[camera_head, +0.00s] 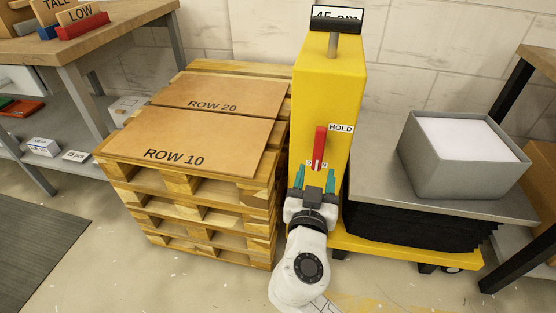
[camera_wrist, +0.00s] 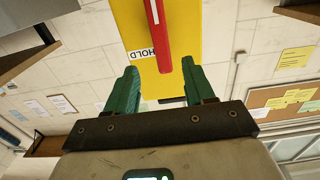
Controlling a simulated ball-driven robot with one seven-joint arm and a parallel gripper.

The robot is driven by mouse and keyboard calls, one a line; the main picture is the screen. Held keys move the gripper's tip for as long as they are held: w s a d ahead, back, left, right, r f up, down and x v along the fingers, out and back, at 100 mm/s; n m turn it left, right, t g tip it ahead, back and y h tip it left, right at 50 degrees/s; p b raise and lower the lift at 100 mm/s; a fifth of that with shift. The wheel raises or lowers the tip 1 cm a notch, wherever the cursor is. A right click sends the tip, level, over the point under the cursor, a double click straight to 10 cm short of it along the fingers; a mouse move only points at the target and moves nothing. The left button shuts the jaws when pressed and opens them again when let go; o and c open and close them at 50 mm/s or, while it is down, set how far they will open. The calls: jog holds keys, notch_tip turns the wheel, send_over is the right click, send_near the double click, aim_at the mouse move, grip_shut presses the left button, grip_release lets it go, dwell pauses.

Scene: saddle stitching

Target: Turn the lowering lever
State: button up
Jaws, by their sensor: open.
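The red lowering lever (camera_head: 319,148), with a white stripe, stands upright on the front of the yellow column (camera_head: 335,85). Its upper end is beside the HOLD label (camera_head: 340,128); a lower label (camera_head: 309,163) is partly covered by the lever. My gripper (camera_head: 314,178) is open and empty, with green fingers, at the lever's lower part. In the wrist view the lever (camera_wrist: 161,40) points down between the fingertips of my gripper (camera_wrist: 160,68), and the HOLD label (camera_wrist: 142,55) appears inverted. I cannot tell whether the fingers touch the lever.
A pallet stack (camera_head: 190,200) with ROW 10 and ROW 20 boards stands close left of the column. Right of it, a lift platform (camera_head: 370,160) carries a grey box (camera_head: 455,180). A sign showing 45 cm (camera_head: 336,18) tops the column. Bare floor lies in front.

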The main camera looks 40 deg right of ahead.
aim_at(319, 149)
jog(key=x, duration=1)
jog(key=shift+w+d, duration=0.15)
jog(key=shift+w, duration=0.15)
jog(key=shift+c, duration=0.4)
jog(key=c, duration=0.9)
